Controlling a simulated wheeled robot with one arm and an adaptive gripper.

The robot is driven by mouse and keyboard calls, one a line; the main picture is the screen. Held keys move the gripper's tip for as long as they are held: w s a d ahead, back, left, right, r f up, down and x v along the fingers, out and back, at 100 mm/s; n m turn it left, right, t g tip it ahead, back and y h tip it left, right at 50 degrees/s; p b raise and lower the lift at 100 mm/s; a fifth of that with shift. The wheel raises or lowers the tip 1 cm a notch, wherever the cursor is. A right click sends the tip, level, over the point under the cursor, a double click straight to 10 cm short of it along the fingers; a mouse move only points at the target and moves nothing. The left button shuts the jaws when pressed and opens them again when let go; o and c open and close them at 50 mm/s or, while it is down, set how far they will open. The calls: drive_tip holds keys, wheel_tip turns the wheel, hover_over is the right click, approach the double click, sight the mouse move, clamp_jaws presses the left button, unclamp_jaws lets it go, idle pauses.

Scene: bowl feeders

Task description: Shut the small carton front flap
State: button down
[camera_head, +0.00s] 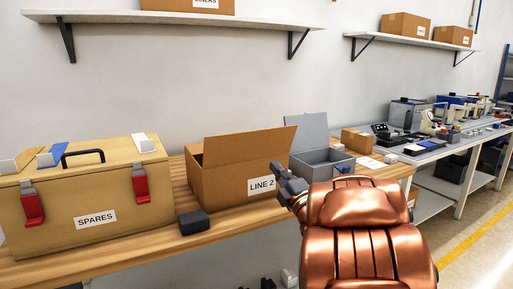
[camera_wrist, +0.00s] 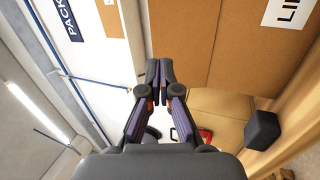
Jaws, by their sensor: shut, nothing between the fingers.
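The cardboard carton labelled LINE 2 (camera_head: 232,184) stands on the wooden bench. Its front flap (camera_head: 247,146) stands up, tilted, above the front wall, and the carton's top looks open behind it. In the wrist view the flap (camera_wrist: 184,35) is a brown panel beside the labelled front wall (camera_wrist: 240,50). My gripper (camera_head: 283,172) is at the carton's right front corner, below the flap's right end. In the wrist view my gripper (camera_wrist: 160,72) is shut and empty, its tips close to the flap's edge; I cannot tell if they touch it.
A wooden SPARES box (camera_head: 85,195) with red latches stands left. A dark block (camera_head: 194,222) lies on the bench before the carton. A grey open-lidded box (camera_head: 318,161) and a smaller carton (camera_head: 356,140) are to the right. A shelf (camera_head: 180,17) hangs above.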

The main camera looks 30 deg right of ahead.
drive_tip(key=p, duration=0.2)
approach(253, 133)
drive_tip(key=shift+n+t, duration=0.3)
drive_tip(key=x, duration=0.7)
drive_tip(key=shift+w+f, duration=0.2)
